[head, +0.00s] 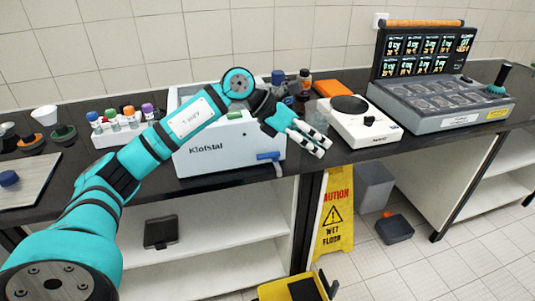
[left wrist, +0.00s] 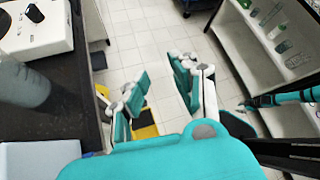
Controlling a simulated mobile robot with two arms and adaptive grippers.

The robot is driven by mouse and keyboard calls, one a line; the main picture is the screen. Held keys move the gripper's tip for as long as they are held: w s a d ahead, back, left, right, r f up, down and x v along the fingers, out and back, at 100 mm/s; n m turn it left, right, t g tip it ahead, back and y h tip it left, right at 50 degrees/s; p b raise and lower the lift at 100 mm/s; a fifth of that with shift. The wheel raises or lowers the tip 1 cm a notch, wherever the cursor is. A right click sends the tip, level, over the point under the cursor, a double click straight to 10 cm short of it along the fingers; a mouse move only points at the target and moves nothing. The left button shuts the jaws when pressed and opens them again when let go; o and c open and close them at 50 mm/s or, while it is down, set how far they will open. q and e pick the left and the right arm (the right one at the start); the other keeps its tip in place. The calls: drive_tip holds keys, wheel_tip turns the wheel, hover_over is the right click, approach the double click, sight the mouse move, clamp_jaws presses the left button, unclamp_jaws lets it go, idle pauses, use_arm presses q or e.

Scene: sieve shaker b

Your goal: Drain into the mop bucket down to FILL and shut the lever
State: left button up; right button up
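The white Klofstal bath (head: 225,150) stands on the dark counter. A blue lever (head: 268,156) lies roughly level at its lower right front, over a short spout (head: 278,169). I cannot see whether water flows. The yellow mop bucket (head: 272,291) is on the floor at the bottom edge, partly cut off. My left gripper (head: 312,141) is in front of the bath's right side, right of and above the lever. Its fingers are spread and empty in the left wrist view (left wrist: 162,92). A teal arm at that view's right edge seems mine; its gripper is unclear.
A yellow caution sign (head: 335,213) and a grey bin (head: 374,187) stand below the counter. A hotplate (head: 366,122) and a display unit (head: 440,105) are to the right. A rack of capped bottles (head: 120,127) is left. Open floor lies at right.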

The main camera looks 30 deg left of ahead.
use_arm(q)
drive_tip(key=s+a+r+y, duration=0.3)
drive_tip(key=a+y, duration=0.1)
drive_tip(key=a, duration=0.4)
drive_tip(key=s+a+r+y, duration=0.2)
drive_tip(key=a+r+y, duration=0.15)
drive_tip(key=a, duration=0.45)
drive_tip(key=p, duration=0.1)
approach(267, 154)
drive_tip(key=shift+m+y, duration=0.3)
drive_tip(key=shift+y, duration=0.05)
drive_tip(key=x, duration=0.7)
drive_tip(key=shift+w+d, duration=0.15)
drive_tip(key=shift+d, duration=0.2)
drive_tip(key=shift+x, duration=0.8)
drive_tip(key=shift+c, duration=0.3)
clamp_jaws()
